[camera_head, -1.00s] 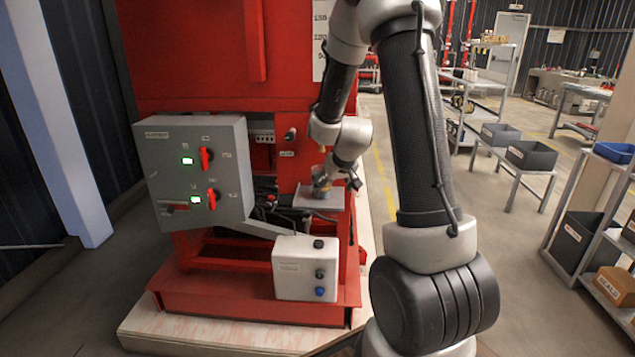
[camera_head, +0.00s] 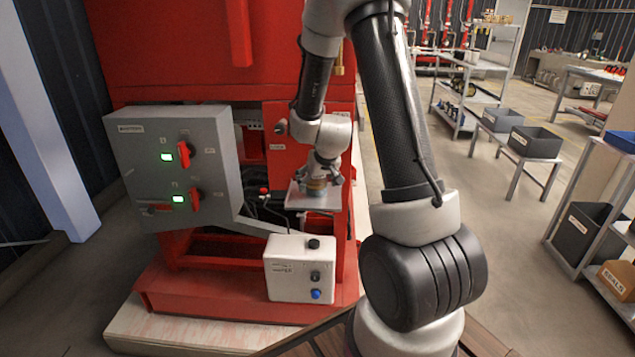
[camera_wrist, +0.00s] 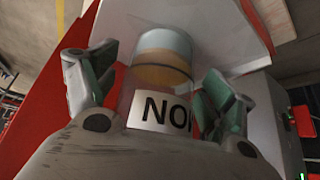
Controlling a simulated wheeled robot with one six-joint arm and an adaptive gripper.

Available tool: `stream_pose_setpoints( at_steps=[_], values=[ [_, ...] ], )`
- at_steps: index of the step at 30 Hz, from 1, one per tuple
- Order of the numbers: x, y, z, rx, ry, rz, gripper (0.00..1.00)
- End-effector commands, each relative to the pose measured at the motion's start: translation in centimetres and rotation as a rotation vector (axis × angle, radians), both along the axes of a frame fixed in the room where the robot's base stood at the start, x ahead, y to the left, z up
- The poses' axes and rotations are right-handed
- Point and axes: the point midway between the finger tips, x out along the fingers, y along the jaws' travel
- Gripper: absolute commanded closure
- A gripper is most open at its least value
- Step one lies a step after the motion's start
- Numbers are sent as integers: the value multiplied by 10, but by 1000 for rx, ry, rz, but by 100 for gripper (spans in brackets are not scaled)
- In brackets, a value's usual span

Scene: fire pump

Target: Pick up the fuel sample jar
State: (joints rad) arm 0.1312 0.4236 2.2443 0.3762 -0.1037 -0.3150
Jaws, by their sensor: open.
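The fuel sample jar (camera_wrist: 163,75) stands on a small grey shelf (camera_head: 303,200) on the red pump unit. In the wrist view it is a clear jar with an amber layer, a pale blue-grey part above it, and a white label reading "NO", the rest hidden. In the head view the jar (camera_head: 316,187) is small and partly covered by my gripper (camera_head: 321,178). In the wrist view my gripper (camera_wrist: 158,90) is open, one finger on each side of the jar. I cannot tell whether either finger touches it.
A grey control box (camera_head: 172,165) with red switches and green lights is left of the shelf. A white box (camera_head: 300,268) with knobs is below it. Red pump panels stand behind. Grey bins (camera_head: 535,141) and shelving stand far right across open floor.

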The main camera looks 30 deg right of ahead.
Motion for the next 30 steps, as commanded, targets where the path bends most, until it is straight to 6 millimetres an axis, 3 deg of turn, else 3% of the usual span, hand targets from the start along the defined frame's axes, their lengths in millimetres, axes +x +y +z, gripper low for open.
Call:
stream_pose_setpoints(
  at_steps=[1,10,30],
  values=[
    [0,0,0,0,0,0,16],
    [0,0,0,0,0,0,71],
    [7,-6,2,0,0,1,72]
  ],
)
